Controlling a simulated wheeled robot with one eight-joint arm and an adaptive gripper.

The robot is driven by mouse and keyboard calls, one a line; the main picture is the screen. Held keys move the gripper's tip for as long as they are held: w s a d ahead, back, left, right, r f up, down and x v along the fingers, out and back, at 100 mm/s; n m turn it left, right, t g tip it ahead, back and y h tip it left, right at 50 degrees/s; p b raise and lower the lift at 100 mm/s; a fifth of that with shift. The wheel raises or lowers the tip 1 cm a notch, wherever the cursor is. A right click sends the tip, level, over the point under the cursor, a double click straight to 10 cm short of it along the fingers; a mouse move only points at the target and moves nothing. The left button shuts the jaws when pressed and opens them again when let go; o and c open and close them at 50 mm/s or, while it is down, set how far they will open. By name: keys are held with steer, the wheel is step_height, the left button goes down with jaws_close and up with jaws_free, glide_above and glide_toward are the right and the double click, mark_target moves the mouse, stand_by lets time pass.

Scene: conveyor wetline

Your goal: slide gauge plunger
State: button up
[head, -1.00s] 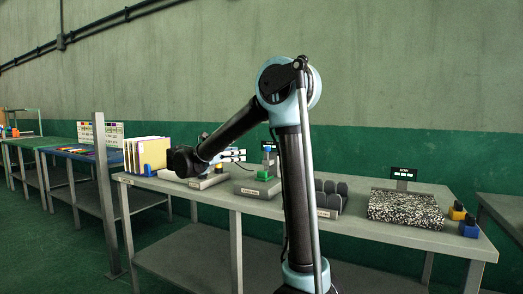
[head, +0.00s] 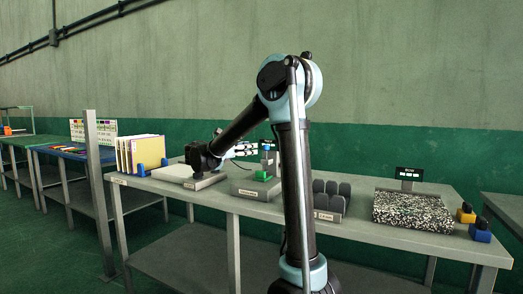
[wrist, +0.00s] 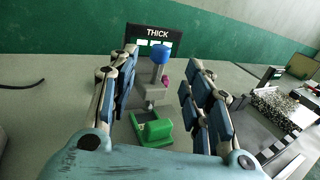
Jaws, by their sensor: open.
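The gauge stands on the table with a blue plunger knob (wrist: 161,56) on top, a grey body and a small magenta part at its side. A green block (wrist: 152,128) sits at its foot; it also shows in the head view (head: 262,175). A black sign reading THICK (wrist: 155,33) stands behind. My gripper (wrist: 163,66) is open, its blue-padded fingers to the left and right of the knob in the wrist view. The knob looks apart from both fingers; how far ahead it is, I cannot tell. In the head view my gripper (head: 245,149) is just left of the gauge.
Right of the gauge are dark rounded blocks (head: 330,196) in a holder, then a speckled slab (head: 412,209) and yellow and blue blocks. Upright folders (head: 140,153) and a pale flat slab (head: 172,173) are at left. A grey post (head: 97,190) stands before the tables.

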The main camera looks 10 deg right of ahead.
steer(key=x, duration=0.8)
